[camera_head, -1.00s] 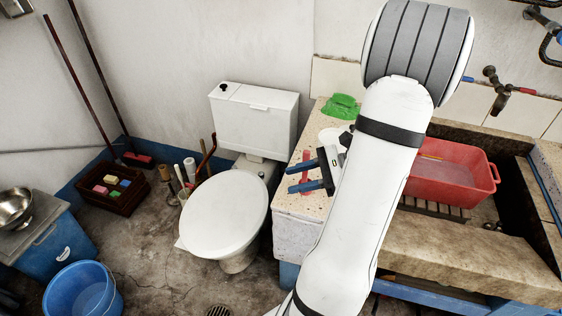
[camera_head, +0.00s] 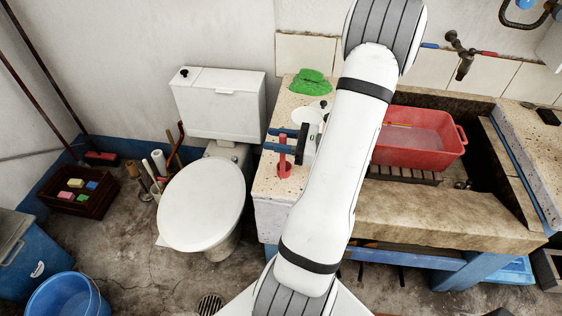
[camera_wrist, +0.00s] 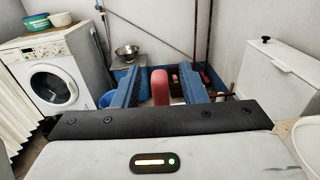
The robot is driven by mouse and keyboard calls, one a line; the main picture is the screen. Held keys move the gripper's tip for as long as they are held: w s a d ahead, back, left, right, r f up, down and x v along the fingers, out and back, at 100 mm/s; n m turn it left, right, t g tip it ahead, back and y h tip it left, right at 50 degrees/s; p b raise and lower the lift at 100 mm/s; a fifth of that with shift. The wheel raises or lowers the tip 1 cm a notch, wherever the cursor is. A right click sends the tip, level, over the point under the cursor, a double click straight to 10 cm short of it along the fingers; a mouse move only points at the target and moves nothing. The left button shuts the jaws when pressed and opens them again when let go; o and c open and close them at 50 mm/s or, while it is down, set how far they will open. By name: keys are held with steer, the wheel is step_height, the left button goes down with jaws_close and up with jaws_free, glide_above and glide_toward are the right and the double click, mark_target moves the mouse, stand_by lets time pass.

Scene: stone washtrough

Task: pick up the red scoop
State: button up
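The red scoop (camera_head: 284,169) is at the left end of the speckled stone counter (camera_head: 268,190), with its handle pointing up. My gripper (camera_head: 273,140) is over that counter end, its two blue fingers level with the handle. In the wrist view, the red handle (camera_wrist: 161,86) rises between the blue fingers of my gripper (camera_wrist: 158,72), with a gap on both sides. The gripper is open. The lower part of the scoop is hidden in the wrist view by the gripper body.
A green cloth (camera_head: 310,82) and a white round item (camera_head: 308,117) are on the counter behind my gripper. A red basin (camera_head: 420,137) stands in the trough to the right. The toilet (camera_head: 203,205) stands left of the counter. A blue bucket (camera_head: 68,298) is on the floor.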

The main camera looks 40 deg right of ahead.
steer(key=shift+w+a+f, duration=0.1)
steer(key=shift+w+a, duration=0.2)
steer(key=shift+w, duration=0.25)
steer(key=shift+s+d, duration=0.15)
steer(key=shift+s, duration=0.2)
steer(key=c, duration=0.4)
jaws_close()
